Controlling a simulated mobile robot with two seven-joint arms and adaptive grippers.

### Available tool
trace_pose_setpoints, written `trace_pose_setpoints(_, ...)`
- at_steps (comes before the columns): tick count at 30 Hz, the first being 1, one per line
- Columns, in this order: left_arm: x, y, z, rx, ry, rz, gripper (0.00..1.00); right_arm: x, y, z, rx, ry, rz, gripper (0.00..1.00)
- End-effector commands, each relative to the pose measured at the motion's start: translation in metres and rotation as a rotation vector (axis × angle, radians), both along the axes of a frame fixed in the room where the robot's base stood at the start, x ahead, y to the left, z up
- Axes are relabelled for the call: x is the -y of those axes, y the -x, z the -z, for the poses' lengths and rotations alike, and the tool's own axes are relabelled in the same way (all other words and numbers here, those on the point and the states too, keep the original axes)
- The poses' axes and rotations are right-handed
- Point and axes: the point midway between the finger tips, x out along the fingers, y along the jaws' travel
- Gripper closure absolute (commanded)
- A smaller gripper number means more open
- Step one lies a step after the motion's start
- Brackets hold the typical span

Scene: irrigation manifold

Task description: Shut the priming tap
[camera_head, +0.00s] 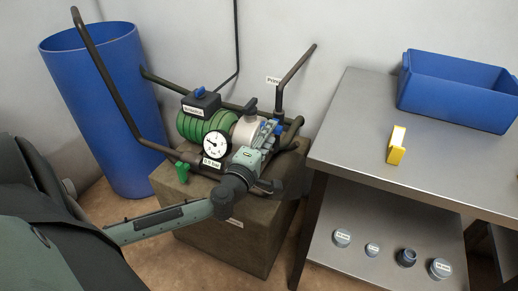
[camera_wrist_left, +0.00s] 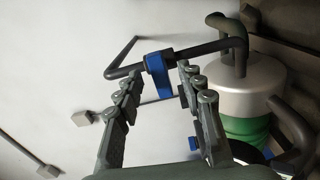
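My left gripper (camera_head: 268,130) reaches over the pump from the front in the head view. In the left wrist view its two fingers (camera_wrist_left: 160,78) are spread apart. A blue tap handle (camera_wrist_left: 157,74) on a dark pipe shows between the fingertips, with clear gaps at both sides; I cannot tell its exact depth. In the head view a bit of blue (camera_head: 278,127) shows beside the fingers, the rest hidden by the gripper. A green tap handle (camera_head: 182,172) hangs at the pump's lower left. I cannot read which tap is labelled priming. My right gripper is not in view.
The green pump (camera_head: 192,125) with a pressure gauge (camera_head: 216,147) sits on a brown block (camera_head: 262,232). Dark pipes (camera_head: 96,65) rise around it. A blue barrel (camera_head: 125,165) stands left. A steel table (camera_head: 350,137) at right bears a blue bin (camera_head: 455,95) and a yellow piece (camera_head: 396,148).

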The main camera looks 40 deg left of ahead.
Motion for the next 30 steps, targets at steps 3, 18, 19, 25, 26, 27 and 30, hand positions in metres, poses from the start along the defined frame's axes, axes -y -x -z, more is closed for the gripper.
trace_pose_setpoints(3, 0.007, 0.028, 0.002, -0.006, 0.000, 0.002, 0.61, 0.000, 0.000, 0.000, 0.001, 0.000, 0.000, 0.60)
trace_pose_setpoints(18, 0.020, 0.083, 0.000, 0.000, -0.001, 0.000, 0.61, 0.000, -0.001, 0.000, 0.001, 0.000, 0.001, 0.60)
trace_pose_setpoints(19, 0.020, 0.083, 0.000, 0.000, -0.001, 0.000, 0.61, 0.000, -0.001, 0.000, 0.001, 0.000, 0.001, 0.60)
trace_pose_setpoints(25, 0.020, 0.083, 0.000, 0.000, -0.001, 0.000, 0.61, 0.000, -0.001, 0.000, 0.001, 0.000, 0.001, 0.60)
trace_pose_setpoints(26, 0.020, 0.083, 0.000, 0.000, -0.001, 0.000, 0.61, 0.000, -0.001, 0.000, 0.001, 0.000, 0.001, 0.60)
trace_pose_setpoints(27, 0.020, 0.083, 0.000, 0.000, -0.001, 0.000, 0.61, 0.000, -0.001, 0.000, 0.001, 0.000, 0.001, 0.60)
trace_pose_setpoints(30, 0.020, 0.083, 0.000, 0.000, -0.001, 0.000, 0.61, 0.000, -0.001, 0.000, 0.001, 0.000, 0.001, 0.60)
